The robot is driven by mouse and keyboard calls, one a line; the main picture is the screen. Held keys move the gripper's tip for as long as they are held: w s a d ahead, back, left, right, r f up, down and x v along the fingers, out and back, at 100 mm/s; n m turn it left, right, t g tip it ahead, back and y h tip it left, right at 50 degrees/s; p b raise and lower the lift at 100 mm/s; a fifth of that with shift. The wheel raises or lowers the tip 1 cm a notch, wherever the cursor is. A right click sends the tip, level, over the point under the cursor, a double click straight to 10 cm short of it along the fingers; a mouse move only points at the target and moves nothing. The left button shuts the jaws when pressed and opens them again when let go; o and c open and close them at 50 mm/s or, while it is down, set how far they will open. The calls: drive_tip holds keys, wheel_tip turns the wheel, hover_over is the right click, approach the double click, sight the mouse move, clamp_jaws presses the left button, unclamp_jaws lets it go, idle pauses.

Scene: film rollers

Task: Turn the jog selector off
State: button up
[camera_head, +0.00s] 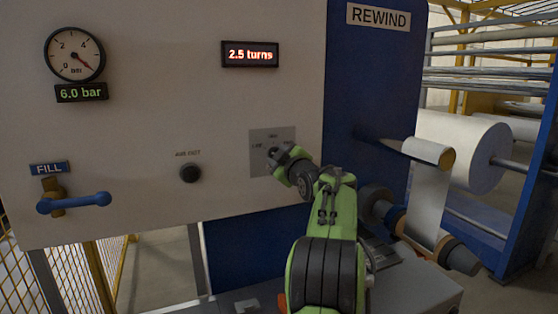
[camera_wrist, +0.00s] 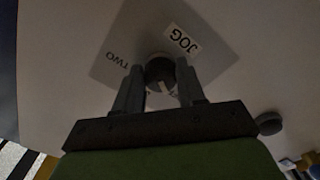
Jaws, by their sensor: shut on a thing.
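The jog selector is a dark round knob (camera_wrist: 160,70) on a grey square plate (camera_head: 259,139) on the pale panel. In the wrist view the plate (camera_wrist: 210,52) carries a white JOG label (camera_wrist: 182,38) and the word TWO; other lettering is partly hidden by my fingers. My gripper (camera_head: 281,155) reaches the plate from the lower right and covers the knob in the head view. In the wrist view my gripper (camera_wrist: 159,80) has one finger on each side of the knob, shut on it. A pale mark shows on the knob's side facing my palm.
A lit display (camera_head: 250,54) reads 2.5 turns. Rollers and white film (camera_head: 463,150) stand right.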

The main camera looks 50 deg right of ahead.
idle(0.3)
drive_tip(key=o, duration=1.1)
drive_tip(key=shift+c, duration=0.2)
drive_tip(key=b+v, duration=0.2)
drive_tip(key=v, duration=1.3)
drive_tip(key=shift+s+a, duration=0.2)
drive_tip(key=shift+s, duration=0.1)
drive_tip(key=shift+f, duration=0.1)
